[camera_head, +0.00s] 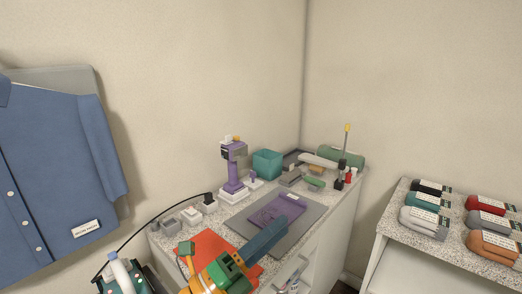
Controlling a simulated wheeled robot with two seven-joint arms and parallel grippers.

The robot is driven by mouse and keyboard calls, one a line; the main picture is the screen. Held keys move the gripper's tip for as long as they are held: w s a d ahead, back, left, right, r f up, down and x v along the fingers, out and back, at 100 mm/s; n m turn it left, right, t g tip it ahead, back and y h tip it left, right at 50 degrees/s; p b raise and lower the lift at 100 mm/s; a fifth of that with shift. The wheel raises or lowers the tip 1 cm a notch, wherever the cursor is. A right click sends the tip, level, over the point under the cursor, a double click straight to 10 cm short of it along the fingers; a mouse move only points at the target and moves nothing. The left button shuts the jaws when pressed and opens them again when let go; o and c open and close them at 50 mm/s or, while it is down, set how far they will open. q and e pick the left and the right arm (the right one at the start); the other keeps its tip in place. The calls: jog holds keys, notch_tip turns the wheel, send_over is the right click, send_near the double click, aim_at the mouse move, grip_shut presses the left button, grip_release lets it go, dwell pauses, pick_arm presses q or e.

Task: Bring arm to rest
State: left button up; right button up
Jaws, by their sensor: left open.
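My left gripper (232,256) shows at the bottom middle of the head view, in green, yellow and blue-grey parts. It is open, over the front of the speckled counter (227,222). I see nothing held in it, though its lower part is cut off by the picture's edge. An orange-red flat area (211,242) shows just behind it; I cannot tell whether it touches it. My right gripper is not in view.
A grey mat with a purple tray (277,210), a purple stand (233,170), a teal box (268,163) and small items crowd the counter. A black cord (150,221) runs left. Folded textiles (425,222) lie on the right shelf. A blue shirt (50,170) hangs left.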

pick_arm(q)
jog(key=w+a+f+n+t+y, duration=0.35)
jog(key=a+n+t+y, duration=0.55)
jog(key=n, duration=0.5)
jog(key=s+a+f+n+g+y, duration=0.2)
jog(key=a+f+n+g+y, duration=0.25)
jog(key=f, duration=0.25)
jog(key=s+a+f+n+g+y, duration=0.3)
jog(key=f+n+y, duration=0.1)
jog(key=f+n, duration=0.25)
jog(key=s+a+f+n+g, duration=0.1)
jog(key=s+f+n+g, duration=0.3)
jog(key=s+f, duration=0.5)
jog(key=s+a+f+n+g, duration=0.1)
jog(key=s+f+n+g, duration=0.1)
jog(key=s+f+g, duration=0.75)
jog(key=s+f+t, duration=0.1)
jog(key=s+f, duration=0.3)
jog(key=f, duration=0.9)
jog(key=s+a+f, duration=0.2)
jog(key=s+f, duration=0.8)
jog(key=s, duration=0.2)
jog(key=shift+a+f+m+g+y, duration=0.3)
jog(key=shift+m+g+y, duration=0.1)
jog(key=shift+y, duration=0.05)
